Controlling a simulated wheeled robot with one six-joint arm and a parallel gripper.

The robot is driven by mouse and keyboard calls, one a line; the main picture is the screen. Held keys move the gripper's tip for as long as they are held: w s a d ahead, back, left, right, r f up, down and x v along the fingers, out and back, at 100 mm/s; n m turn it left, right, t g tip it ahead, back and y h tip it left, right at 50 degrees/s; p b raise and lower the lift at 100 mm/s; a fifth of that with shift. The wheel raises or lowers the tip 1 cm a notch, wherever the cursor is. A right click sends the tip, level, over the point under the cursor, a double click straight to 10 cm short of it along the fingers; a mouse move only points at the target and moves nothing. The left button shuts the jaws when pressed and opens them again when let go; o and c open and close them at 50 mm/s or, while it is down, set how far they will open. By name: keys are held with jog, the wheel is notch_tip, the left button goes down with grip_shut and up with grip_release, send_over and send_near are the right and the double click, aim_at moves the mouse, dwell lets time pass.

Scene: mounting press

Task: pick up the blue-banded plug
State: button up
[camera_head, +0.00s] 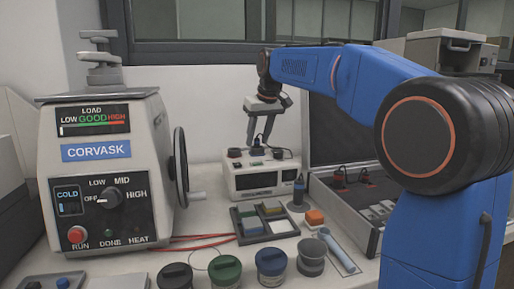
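My gripper (259,142) points down over the top of a white box-shaped unit (262,179) at the back of the bench. Its two fingers look spread, with a gap between them. A small dark piece with a hint of blue (257,141) shows between the fingertips; it may be the blue-banded plug, but it is too small to be sure. I cannot tell whether the fingers touch it. Dark round pieces stand on the unit's top to the left (234,152) and right (278,153) of the fingers.
The CORVASK press (108,165) with its handwheel (181,168) stands left. An open case (340,205) lies right, behind my arm.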

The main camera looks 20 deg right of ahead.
jog(key=shift+c, duration=0.5)
grip_shut()
